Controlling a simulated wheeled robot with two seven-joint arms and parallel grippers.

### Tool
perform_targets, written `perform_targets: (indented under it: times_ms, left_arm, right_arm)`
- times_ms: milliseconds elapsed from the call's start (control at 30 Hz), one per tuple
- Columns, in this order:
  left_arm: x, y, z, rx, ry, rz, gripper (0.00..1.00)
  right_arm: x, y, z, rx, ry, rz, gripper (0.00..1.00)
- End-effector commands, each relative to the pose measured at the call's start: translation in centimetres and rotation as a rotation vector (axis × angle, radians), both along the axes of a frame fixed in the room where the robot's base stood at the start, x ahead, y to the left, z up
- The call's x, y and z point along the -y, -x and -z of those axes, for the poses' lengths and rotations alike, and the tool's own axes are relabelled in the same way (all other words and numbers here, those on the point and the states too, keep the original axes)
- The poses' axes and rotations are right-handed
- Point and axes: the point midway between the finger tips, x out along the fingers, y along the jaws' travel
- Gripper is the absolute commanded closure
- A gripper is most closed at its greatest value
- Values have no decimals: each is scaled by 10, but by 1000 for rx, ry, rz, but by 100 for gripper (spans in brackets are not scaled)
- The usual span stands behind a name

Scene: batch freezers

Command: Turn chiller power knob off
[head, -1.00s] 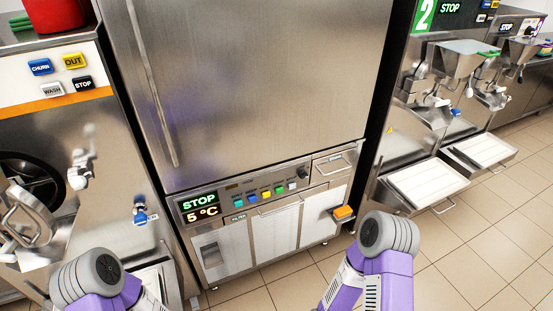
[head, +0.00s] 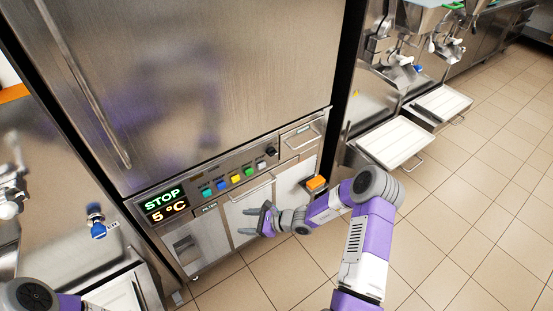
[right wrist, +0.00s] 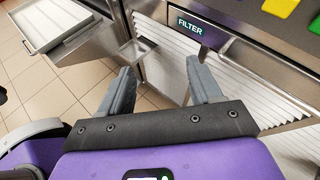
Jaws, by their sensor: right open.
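The chiller (head: 190,80) is a tall steel cabinet with a control panel below its door. Its small dark knob (head: 270,151) sits at the right end of the row of coloured buttons; I cannot read its setting. The display (head: 163,205) reads STOP and 5 °C. My right gripper (head: 245,221) is open and empty, in front of the lower white louvred panels, below and left of the knob. In the right wrist view its open fingers (right wrist: 160,68) point towards the lower front; the knob is not in that view. My left gripper is out of view.
An orange block (head: 316,183) rests on a small protruding shelf at the right. White trays (head: 396,143) stick out further right. The tiled floor in front is clear.

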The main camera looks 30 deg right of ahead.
Motion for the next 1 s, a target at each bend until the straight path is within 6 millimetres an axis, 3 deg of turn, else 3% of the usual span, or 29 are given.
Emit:
perform_targets:
  times_ms: [33, 100, 200, 300, 367, 500, 800, 1000]
  left_arm:
    - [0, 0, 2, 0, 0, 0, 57]
    - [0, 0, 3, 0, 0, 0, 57]
    - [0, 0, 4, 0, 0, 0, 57]
    - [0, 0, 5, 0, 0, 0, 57]
    - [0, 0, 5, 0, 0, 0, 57]
    - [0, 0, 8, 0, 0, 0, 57]
    - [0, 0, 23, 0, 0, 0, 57]
    - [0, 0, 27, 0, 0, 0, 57]
  right_arm:
    - [35, -23, -12, 41, -63, 141, 36]
    - [80, -48, -32, 105, -144, 318, 36]
    - [140, -67, -56, 194, -227, 521, 36]
    - [183, -74, -72, 259, -276, 657, 36]
    - [199, -76, -78, 284, -293, 708, 36]
    - [213, -84, -82, 307, -308, 751, 36]
    - [207, -131, -81, 306, -309, 749, 36]
    - [206, -149, -81, 303, -307, 749, 36]
